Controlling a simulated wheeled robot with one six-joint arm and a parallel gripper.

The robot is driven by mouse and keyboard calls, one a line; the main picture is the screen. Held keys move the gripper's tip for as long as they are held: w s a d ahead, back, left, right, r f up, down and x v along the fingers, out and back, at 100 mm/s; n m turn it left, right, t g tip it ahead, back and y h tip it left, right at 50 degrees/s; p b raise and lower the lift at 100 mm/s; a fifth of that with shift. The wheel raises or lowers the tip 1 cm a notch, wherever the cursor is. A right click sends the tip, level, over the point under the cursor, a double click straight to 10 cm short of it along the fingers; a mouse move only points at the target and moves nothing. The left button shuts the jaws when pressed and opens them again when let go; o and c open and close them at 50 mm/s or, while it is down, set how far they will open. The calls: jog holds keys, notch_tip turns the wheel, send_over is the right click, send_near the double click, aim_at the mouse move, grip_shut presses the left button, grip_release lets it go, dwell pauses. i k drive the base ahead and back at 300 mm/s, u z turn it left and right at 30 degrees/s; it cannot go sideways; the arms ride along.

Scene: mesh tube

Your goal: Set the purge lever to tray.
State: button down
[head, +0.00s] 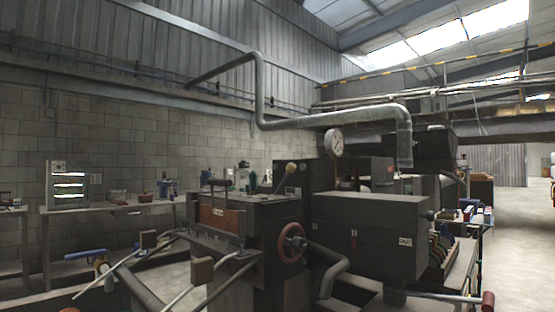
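A large dark machine (365,235) fills the middle of the head view. Several controls show on or around it, and I cannot tell which is the purge lever. A lever with a tan knob (291,169) stands tilted on its top. A blue-handled lever (86,254) lies roughly level at the lower left. A red grip (487,301) ends a rod at the lower right. A red handwheel (292,244) faces forward at the machine's middle. My gripper is not in view.
A round gauge (333,141) and a bent grey pipe (330,118) rise above the machine. Rods and pads stick out at its lower left. A workbench (110,208) with small items stands along the block wall. Open floor (520,240) shows at the right.

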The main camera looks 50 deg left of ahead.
aim_at(290, 168)
jog(key=u, duration=0.45)
jog(key=i, duration=1.05)
jog(key=u, duration=1.5)
jog(key=i, duration=0.6)
jog(key=u, duration=0.7)
